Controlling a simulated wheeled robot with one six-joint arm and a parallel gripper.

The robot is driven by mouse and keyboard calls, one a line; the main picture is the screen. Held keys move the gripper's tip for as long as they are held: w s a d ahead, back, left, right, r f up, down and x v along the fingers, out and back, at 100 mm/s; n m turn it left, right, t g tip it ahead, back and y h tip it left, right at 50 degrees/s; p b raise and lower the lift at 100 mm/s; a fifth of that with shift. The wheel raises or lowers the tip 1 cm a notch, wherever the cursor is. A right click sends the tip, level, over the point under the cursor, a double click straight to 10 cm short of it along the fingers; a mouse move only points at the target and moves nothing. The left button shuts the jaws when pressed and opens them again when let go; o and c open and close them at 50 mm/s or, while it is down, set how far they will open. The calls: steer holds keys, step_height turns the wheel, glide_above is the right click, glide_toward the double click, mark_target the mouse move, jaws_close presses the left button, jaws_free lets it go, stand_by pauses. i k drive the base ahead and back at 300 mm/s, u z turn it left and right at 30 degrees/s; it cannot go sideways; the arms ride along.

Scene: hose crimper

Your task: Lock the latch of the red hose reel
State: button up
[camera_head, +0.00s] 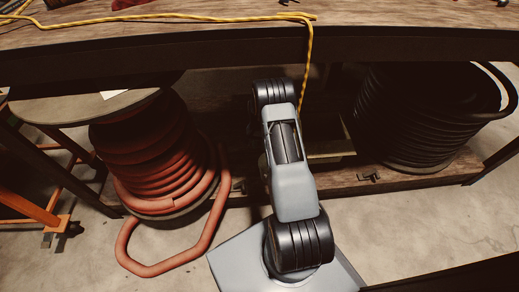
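The red hose reel (150,160) stands at the left under the workbench, wound with several turns of red hose. A loose loop of its hose hangs down to the floor in front. A small dark metal fitting (238,186) sits on the shelf edge just right of the red reel; it may be the latch, but it is too small and dark to tell its state. My arm (291,180) rises through the middle of the view, right of that fitting. My gripper does not show; the far end of the arm is out of sight.
A black hose reel (415,120) stands on the lower shelf at the right, with a similar fitting (370,177) below it. The wooden workbench (200,33) spans the top, with a yellow cord (308,60) hanging over its edge. An orange frame (35,207) stands at far left.

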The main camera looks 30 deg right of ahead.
mark_target(242, 184)
steer(key=k, duration=1)
